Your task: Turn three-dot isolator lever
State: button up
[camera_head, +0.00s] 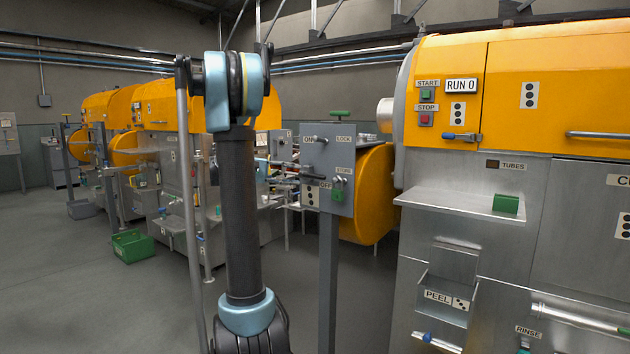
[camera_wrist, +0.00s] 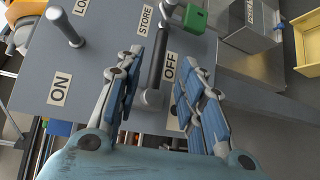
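A grey isolator panel (camera_head: 328,152) stands on a post right of my arm in the head view. It carries ON, LOCK, STORE and OFF labels and a three-dot plate (camera_head: 309,195). In the wrist view the panel (camera_wrist: 110,50) looks turned. The dark lever (camera_wrist: 157,60) runs up from a round metal pivot beside the OFF label (camera_wrist: 170,67). My gripper (camera_wrist: 161,64) is open, with one finger on each side of the lever; I cannot tell if either touches it. In the head view my gripper (camera_head: 290,172) is small at the panel's left edge.
A green padlock (camera_head: 338,195) hangs under STORE, close to the lever; it also shows in the wrist view (camera_wrist: 193,18). A metal peg (camera_wrist: 65,25) sits between ON and LOCK. The orange and steel machine (camera_head: 500,120) stands to the right. A green crate (camera_head: 132,245) lies on the floor left.

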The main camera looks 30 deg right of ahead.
aim_at(313, 177)
jog(key=x, duration=0.9)
jog(key=shift+s+d, duration=0.1)
jog(key=shift+d, duration=0.05)
grip_shut()
